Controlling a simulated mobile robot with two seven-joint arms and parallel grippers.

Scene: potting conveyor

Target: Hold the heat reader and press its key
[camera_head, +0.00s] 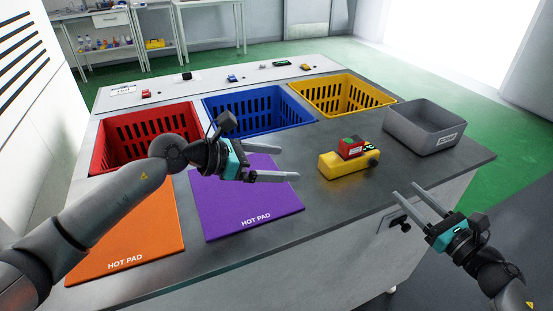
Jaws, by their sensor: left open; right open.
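A yellow device (345,166), which looks like the heat reader, lies on the grey worktop right of centre. A red and green block (351,147) shows on its top, and a dark round part with a small green mark is at its right end. I cannot make out which part is the key. My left gripper (289,164) is open and empty above the purple hot pad, left of the device and apart from it, fingers pointing right. My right gripper (404,189) is open and empty near the worktop's front edge, to the right of and nearer than the device.
An orange hot pad (125,235) and a purple hot pad (250,205) lie at the front left. Red (105,150), blue (225,105) and yellow (372,94) baskets stand behind. A grey bin (418,135) is at the right. Several small items line the back strip.

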